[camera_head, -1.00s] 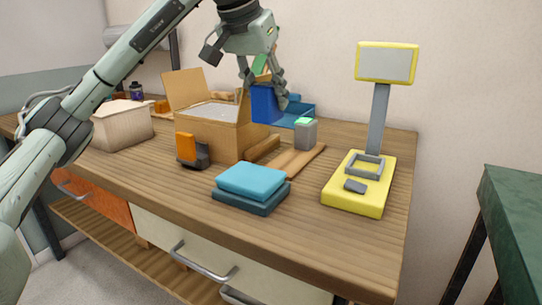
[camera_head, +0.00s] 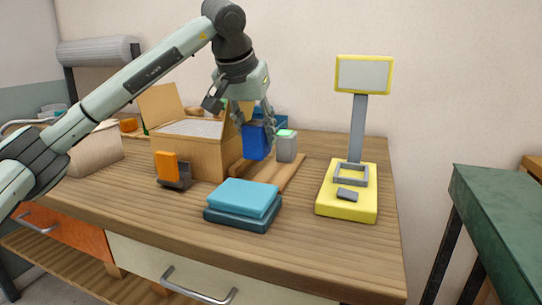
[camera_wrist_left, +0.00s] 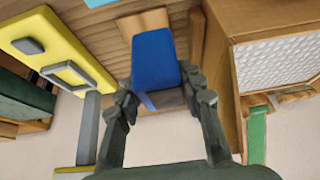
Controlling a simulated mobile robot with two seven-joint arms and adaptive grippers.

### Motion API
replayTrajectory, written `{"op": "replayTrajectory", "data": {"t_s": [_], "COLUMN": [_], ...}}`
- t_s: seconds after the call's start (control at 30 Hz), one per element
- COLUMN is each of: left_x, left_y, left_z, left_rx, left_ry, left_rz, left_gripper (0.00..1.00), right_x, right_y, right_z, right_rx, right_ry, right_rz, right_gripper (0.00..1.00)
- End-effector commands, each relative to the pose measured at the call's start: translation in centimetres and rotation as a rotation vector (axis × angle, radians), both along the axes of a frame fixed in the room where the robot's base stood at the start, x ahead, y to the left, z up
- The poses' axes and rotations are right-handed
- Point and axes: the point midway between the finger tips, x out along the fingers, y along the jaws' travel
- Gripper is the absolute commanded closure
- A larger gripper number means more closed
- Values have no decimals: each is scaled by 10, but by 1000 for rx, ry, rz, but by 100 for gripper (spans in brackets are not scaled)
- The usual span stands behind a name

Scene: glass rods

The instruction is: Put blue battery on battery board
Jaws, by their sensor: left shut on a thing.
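My left gripper (camera_head: 257,122) comes down from above, shut on the blue battery (camera_head: 255,143). In the left wrist view the blue battery (camera_wrist_left: 155,58) sits between the two fingers (camera_wrist_left: 160,92). The battery board (camera_head: 272,174) is a flat wooden plate on the table, right of the open wooden box. A grey battery with a green top (camera_head: 287,149) stands upright on it. The blue battery is upright over the left back part of the board, just left of the grey one. I cannot tell whether its bottom touches the board. My right gripper is not in view.
The open wooden box (camera_head: 190,158) stands close left of the board. An orange item in a dark stand (camera_head: 170,170), stacked teal blocks (camera_head: 244,199) and a yellow scale-like device (camera_head: 347,205) are nearby. A green table (camera_head: 510,205) stands at the right.

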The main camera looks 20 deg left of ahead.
Motion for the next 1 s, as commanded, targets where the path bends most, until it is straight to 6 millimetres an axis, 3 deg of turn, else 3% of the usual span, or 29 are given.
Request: {"op": "replayTrajectory", "data": {"t_s": [0.13, 0.3, 0.67, 1.0], "left_x": [26, 38, 38, 39], "left_y": [-12, -18, -17, -17], "left_z": [-15, -24, -64, -67], "left_rx": [-2, -1, 0, 0], "left_ry": [1, -2, 0, -2], "left_rz": [-1, 0, 0, 0], "left_gripper": [100, 100, 100, 100], "right_x": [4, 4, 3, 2], "right_y": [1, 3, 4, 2], "right_z": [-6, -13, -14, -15], "right_rx": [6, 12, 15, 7], "right_ry": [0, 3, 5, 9], "right_rz": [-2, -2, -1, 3], "right_gripper": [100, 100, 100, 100]}}
